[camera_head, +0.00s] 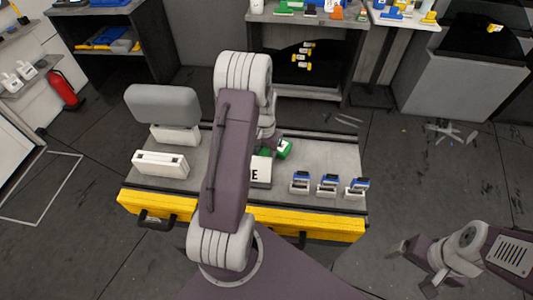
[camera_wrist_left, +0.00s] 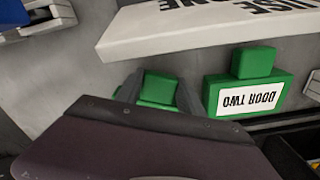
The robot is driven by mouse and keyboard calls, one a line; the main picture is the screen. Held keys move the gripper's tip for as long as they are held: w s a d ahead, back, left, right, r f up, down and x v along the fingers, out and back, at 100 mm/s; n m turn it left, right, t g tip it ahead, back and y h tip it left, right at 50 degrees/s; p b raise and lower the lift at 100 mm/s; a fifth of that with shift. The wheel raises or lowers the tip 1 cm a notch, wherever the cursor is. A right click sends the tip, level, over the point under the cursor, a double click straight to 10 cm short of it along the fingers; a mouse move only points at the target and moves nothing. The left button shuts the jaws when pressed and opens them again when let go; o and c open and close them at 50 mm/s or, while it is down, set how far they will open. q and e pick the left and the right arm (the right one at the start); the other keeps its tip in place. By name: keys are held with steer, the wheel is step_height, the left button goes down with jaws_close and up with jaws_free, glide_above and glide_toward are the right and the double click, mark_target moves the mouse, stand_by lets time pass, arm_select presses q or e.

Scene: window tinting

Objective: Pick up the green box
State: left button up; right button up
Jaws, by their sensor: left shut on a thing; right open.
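In the left wrist view, a green box (camera_wrist_left: 160,87) sits between the two fingers of my left gripper (camera_wrist_left: 158,92), which is shut on it. Its lower part is hidden by my wrist. A second green box (camera_wrist_left: 220,92) with a white "DOOR TWO" label stands beside it to the right. In the head view, green (camera_head: 285,150) shows just right of my left arm, which hides most of the left gripper; I cannot tell which box this is. My right gripper (camera_head: 408,263) is open and empty at the lower right, away from the table.
A white block (camera_head: 261,171) with black lettering is close to the left gripper and also spans the top of the wrist view (camera_wrist_left: 200,30). Several blue-topped holders (camera_head: 327,186) stand right on the yellow-edged table (camera_head: 310,221). A white box (camera_head: 160,164) and grey pad (camera_head: 163,103) are left.

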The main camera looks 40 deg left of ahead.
arm_select(q)
steer(key=r, duration=0.2)
steer(key=w+d+r, duration=0.1)
steer(key=r, duration=0.1)
steer(key=w+d+r, duration=0.6)
steer(key=w+d, duration=0.1)
steer(key=shift+w+r+b, duration=0.15)
steer(key=shift+r+b, duration=0.05)
steer(key=shift+b, duration=0.2)
steer(key=shift+d, duration=0.1)
